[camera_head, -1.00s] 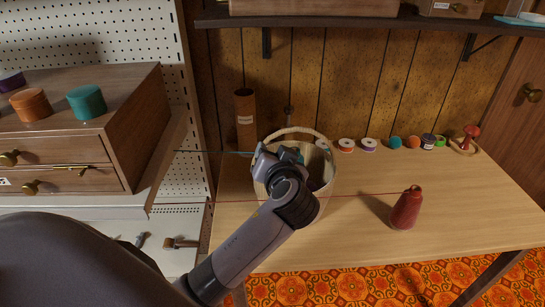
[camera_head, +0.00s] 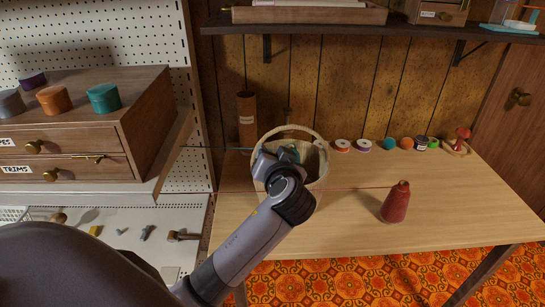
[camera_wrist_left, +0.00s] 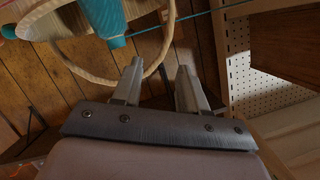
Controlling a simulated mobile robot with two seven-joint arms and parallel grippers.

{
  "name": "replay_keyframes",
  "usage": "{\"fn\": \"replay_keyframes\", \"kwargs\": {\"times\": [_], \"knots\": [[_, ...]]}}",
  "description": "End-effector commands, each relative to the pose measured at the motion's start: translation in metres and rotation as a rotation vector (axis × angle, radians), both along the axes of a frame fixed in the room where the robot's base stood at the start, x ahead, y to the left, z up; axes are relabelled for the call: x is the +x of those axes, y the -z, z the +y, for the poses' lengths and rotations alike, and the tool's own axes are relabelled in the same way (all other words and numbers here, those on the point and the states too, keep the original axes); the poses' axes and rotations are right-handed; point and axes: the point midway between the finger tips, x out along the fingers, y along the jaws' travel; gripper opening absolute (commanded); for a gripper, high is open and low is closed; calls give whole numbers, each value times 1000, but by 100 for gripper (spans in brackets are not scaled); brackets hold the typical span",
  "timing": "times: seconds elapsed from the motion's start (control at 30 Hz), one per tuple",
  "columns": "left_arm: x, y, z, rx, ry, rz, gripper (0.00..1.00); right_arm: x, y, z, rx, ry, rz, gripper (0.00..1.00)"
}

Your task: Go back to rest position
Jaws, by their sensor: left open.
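My left arm comes in from the lower left in the head view. Its gripper end (camera_head: 278,157) is in front of the pale basket (camera_head: 321,165) with a hooped handle on the wooden table; the fingertips are hidden there. In the left wrist view the left gripper (camera_wrist_left: 158,75) is open, its two fingers apart with nothing between them. Beyond them show a curved handle-like hoop (camera_wrist_left: 166,45) and a teal object (camera_wrist_left: 104,16), partly cut off by the frame. My right gripper is in neither view.
A dark red bottle-shaped cone (camera_head: 396,203) stands right of the basket on the table (camera_head: 450,205). Several spools (camera_head: 363,145) line the table's back. A brown tube (camera_head: 246,115) stands behind the basket. Drawers (camera_head: 75,145) are at left; a shelf (camera_head: 340,31) hangs above.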

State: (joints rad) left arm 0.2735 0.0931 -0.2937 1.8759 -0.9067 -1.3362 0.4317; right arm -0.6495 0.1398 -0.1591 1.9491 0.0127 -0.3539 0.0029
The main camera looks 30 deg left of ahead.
Motion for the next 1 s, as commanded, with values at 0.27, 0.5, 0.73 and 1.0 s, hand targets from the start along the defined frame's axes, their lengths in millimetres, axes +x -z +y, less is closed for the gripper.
{"fn": "replay_keyframes", "kwargs": {"times": [0.27, 0.5, 0.73, 1.0], "knots": [[0, 0, 0, 0, 0, 0, 42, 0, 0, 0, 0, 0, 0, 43], [0, 0, 0, 0, 0, 0, 42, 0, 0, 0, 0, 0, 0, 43], [-19, 29, -2, -55, 24, 82, 42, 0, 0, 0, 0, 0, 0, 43], [-117, 123, -23, -282, 164, 411, 42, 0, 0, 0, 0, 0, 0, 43]]}}
